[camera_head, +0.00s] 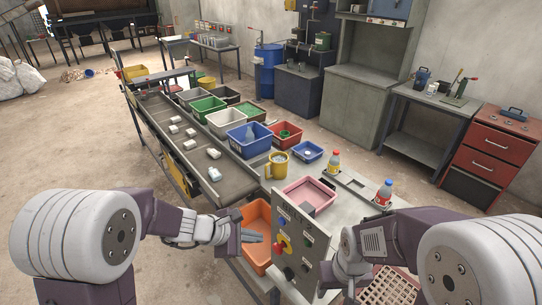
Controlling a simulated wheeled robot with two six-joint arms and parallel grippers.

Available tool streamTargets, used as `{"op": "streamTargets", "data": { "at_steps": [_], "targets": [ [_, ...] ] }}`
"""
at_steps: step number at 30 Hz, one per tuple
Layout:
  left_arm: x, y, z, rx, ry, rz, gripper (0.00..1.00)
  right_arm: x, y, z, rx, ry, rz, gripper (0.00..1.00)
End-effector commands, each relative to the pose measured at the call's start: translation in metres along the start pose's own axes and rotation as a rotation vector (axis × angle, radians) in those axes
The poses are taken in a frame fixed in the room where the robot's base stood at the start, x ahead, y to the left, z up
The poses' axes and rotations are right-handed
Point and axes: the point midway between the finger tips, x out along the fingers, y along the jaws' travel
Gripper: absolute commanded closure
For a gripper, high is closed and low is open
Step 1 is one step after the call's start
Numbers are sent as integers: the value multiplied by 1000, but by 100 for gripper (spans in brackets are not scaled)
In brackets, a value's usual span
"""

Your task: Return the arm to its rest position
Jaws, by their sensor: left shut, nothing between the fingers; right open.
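My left arm comes in from the left, and its gripper (252,237) is shut and empty. It is held over the left part of the orange bin (258,218), beside the control panel (300,240). My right arm comes in from the right, and its gripper (338,268) is at the panel's right edge. The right gripper is open, though its fingers are small and partly hard to make out. I cannot tell whether it touches the panel.
A conveyor (160,105) carries several white pieces. Beside it stand a blue bin (249,144), a red bin (283,141), a yellow mug (277,168), a pink tray (308,194) and two bottles (333,160) (384,191). A red drawer cabinet (492,150) stands right.

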Motion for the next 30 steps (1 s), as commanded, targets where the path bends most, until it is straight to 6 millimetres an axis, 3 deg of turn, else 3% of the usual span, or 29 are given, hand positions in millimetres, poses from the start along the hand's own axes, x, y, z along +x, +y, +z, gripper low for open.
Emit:
{"op": "streamTargets", "data": {
  "at_steps": [4, 6, 9, 12, 15, 21, 30],
  "targets": [
    [10, -4, -14, 13, 3, 35, 100, 30, 1, 3, 0, 0, 0, 51],
    [12, -35, -30, 133, 37, -23, 100, 52, 1, 6, 0, 0, 0, 51],
    [5, -86, -60, 396, 112, -174, 100, 68, 1, 7, 0, -1, 0, 51],
    [-9, -130, -97, 694, 183, -345, 100, 79, 2, 8, 0, 0, 0, 51],
    [-29, -159, -130, 984, 230, -516, 100, 82, 2, 8, 0, 0, 0, 51],
    [-54, -174, -164, 1342, 246, -722, 100, 78, 2, 8, 0, 0, 0, 51],
    [-56, -172, -168, 1400, 244, -740, 100, 78, 2, 8, 0, 0, 0, 51]
  ]
}}
